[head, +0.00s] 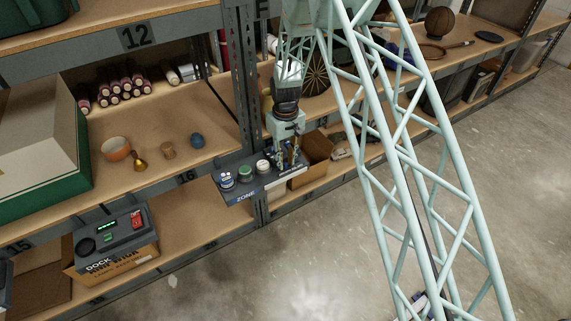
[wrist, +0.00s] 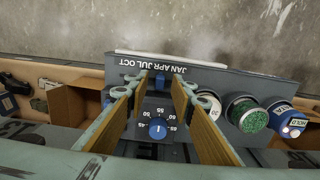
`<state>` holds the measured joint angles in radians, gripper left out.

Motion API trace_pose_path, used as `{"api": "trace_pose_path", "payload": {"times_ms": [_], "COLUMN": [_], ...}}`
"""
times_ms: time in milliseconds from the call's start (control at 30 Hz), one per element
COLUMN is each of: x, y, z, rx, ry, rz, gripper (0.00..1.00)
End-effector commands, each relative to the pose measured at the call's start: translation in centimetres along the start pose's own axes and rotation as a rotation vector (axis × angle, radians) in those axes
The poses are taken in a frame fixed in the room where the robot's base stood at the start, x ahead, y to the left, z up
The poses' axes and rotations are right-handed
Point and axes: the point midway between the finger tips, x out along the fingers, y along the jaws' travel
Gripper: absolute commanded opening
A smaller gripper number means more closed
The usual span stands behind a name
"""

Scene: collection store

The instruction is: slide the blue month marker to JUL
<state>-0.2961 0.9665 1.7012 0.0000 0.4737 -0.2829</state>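The grey control panel (wrist: 225,82) carries a month strip reading JAN APR JUL OCT (wrist: 153,66), upside down in the wrist view. A small blue marker (wrist: 160,78) sits just beside the strip, about level with APR; its exact setting is hard to tell. My gripper (wrist: 160,84) is open, with one wood-coloured finger on each side of the marker and a gap to both. In the head view my gripper (head: 288,160) is over the right part of the panel (head: 240,197), and hides the marker there.
A blue dial (wrist: 158,128) lies between my fingers, nearer the wrist. A cardboard box (head: 315,150) is behind the panel. Open floor (head: 310,250) lies in front.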

Motion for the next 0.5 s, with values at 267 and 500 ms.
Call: {"api": "trace_pose_path", "payload": {"times_ms": [267, 500], "x": [1.13, 1.14], "y": [0.00, 0.00], "z": [0.00, 0.00], "rx": [0.000, 0.000], "ry": [0.000, 0.000], "rz": [0.000, 0.000], "gripper": [0.23, 0.23]}}
